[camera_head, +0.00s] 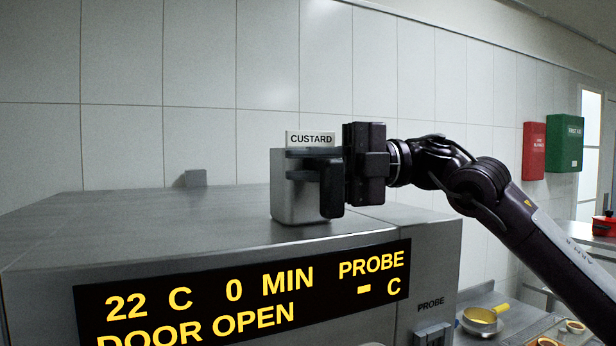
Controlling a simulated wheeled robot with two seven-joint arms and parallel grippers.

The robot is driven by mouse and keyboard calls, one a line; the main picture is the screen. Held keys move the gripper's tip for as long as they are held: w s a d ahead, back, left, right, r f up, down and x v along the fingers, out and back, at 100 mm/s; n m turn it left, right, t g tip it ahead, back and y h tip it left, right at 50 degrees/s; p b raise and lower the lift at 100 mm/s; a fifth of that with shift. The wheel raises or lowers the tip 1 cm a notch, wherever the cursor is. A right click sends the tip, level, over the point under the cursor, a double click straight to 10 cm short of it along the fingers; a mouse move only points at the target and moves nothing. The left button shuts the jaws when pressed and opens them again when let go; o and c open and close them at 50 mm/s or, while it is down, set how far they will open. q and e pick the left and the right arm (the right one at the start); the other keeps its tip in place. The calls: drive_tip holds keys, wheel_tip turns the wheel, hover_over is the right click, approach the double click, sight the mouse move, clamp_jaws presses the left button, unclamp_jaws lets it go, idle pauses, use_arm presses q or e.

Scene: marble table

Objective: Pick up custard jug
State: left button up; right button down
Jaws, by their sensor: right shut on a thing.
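The custard jug (290,203) is a grey metal, box-like container with a white label reading "CUSTARD" (311,139) at its top. It is upright on, or just over, the top of a steel oven (130,228); I cannot tell if it touches. My right gripper (318,180) comes in from the right and is shut on the jug, its dark fingers covering the jug's right side. My left gripper is not in view.
The oven's display (240,295) reads 22 C, 0 MIN, DOOR OPEN. A small grey block (195,178) stands at the back of the oven top. A yellow-handled pan (482,320) and small bowls are low at right. The oven top's left side is clear.

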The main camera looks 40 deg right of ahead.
wheel_tip(320, 180, up, 20)
drive_tip(key=p, duration=0.9)
drive_tip(key=c, duration=2.1)
unclamp_jaws()
clamp_jaws()
